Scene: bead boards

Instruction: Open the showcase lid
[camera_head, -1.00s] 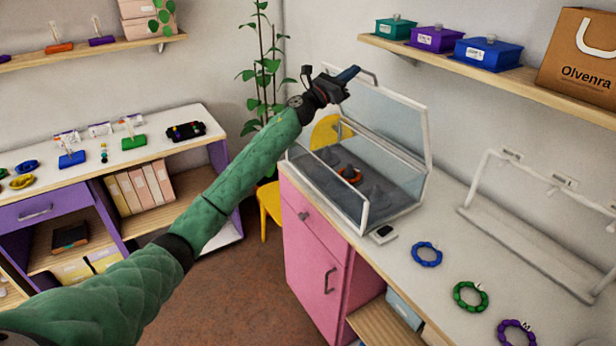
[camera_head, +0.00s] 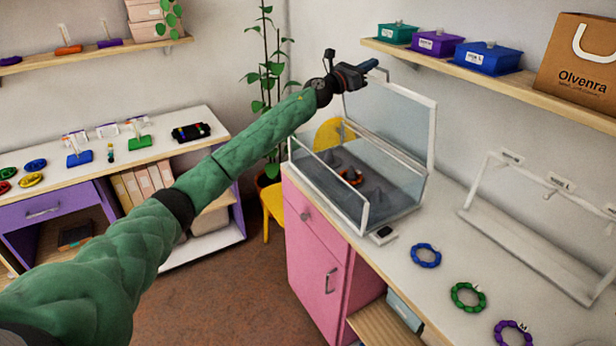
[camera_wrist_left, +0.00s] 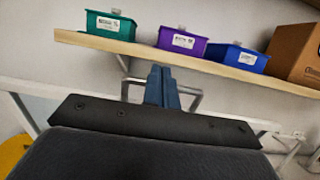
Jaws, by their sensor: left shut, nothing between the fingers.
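The glass showcase (camera_head: 372,222) stands on the white counter with its framed lid (camera_head: 392,120) raised, close to upright, at the back. My left gripper (camera_head: 370,65) is at the lid's upper left edge, its blue fingers shut with nothing between them. In the left wrist view the shut fingers (camera_wrist_left: 161,88) are in front of the lid's grey bar handle (camera_wrist_left: 193,98); I cannot tell whether they touch it. My right gripper is out of view.
A wall shelf (camera_head: 478,72) with teal, purple and blue boxes and an Olvenra bag (camera_head: 577,68) is above and right of the lid. Blue (camera_head: 426,255), green and purple bracelets lie on the counter. A white rack (camera_head: 535,235) stands at right.

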